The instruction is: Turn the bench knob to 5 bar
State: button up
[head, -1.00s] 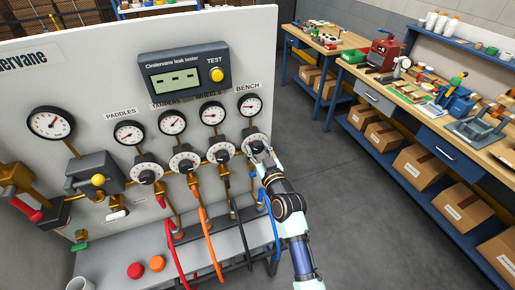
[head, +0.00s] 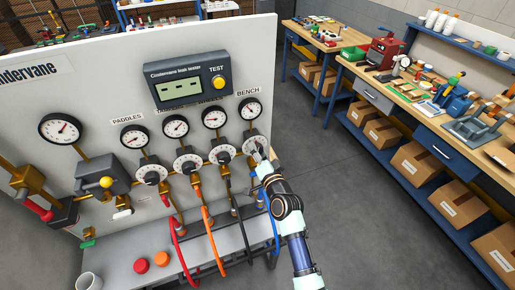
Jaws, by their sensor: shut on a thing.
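The bench knob (head: 254,143) is the rightmost of a row of round knobs on the white panel, with a pale dial ring around it. The gauge under the BENCH label (head: 250,109) sits just above it; its reading is too small to tell. My gripper (head: 259,150) is at the front of the bench knob, shut on it, and covers its centre and lower right. My arm reaches in from the lower right. The knob's pointer position cannot be made out.
Other knobs, such as the neighbouring one (head: 222,154), stand close to the left. Red, orange, black and blue hoses hang below the panel, the blue hose (head: 273,225) beside my arm. A leak tester (head: 188,81) is above. Open floor (head: 360,215) lies to the right.

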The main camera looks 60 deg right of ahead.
jog(key=shift+m+p, duration=0.7)
jog(key=shift+m, duration=1.5)
jog(key=o, duration=1.1)
jog(key=shift+o, duration=0.2)
jog(key=v, duration=1.2)
